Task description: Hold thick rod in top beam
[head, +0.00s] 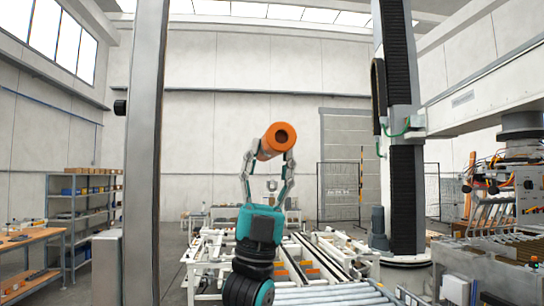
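A thick orange rod (268,146), a short cylinder with a dark round hollow in its near end, is held up in the middle of the head view. My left gripper (270,152), on a teal and black wrist coming up from the bottom, has one finger on each side of the rod and grips it. The rod is tilted, with its open end toward the upper right. A wide grey horizontal beam (480,108) reaches in from the right edge, well apart from the rod. I cannot tell whether this is the top beam. My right gripper is not in view.
A tall grey post (146,150) stands close on the left. A column with a black cable chain (406,190) stands right of centre. A roller conveyor (325,296) lies low in front. Shelves (85,205) and a workbench (28,240) are at the left. Air around the rod looks clear.

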